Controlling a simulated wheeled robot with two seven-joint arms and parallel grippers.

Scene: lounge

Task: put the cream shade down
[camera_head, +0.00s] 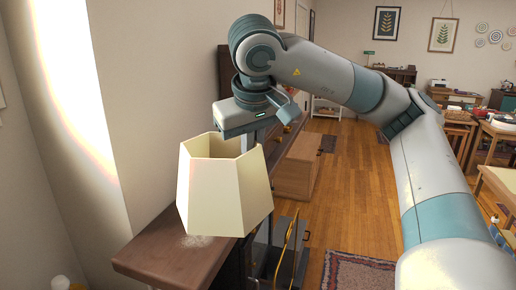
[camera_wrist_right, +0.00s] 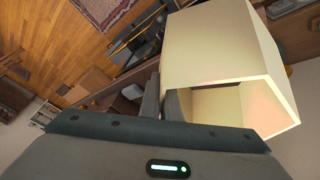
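The cream shade (camera_head: 222,192), a faceted, open-topped lampshade, is upright in the head view, over the front edge of a brown wooden top (camera_head: 150,258). I cannot tell whether its lower rim touches the wood. My right gripper (camera_head: 252,138) comes down at the shade's far right side and appears shut on its wall; the fingertips are hidden behind the shade. In the right wrist view the shade (camera_wrist_right: 215,45) fills the upper right, against the gripper's dark fingers (camera_wrist_right: 153,100). My left gripper is in neither view.
A pale speckled patch (camera_head: 196,241) lies on the wooden top below the shade. A fireplace screen with gold trim (camera_head: 288,250) stands to the right, near a patterned rug (camera_head: 355,275). A wall closes the left side. The near left part of the top is bare.

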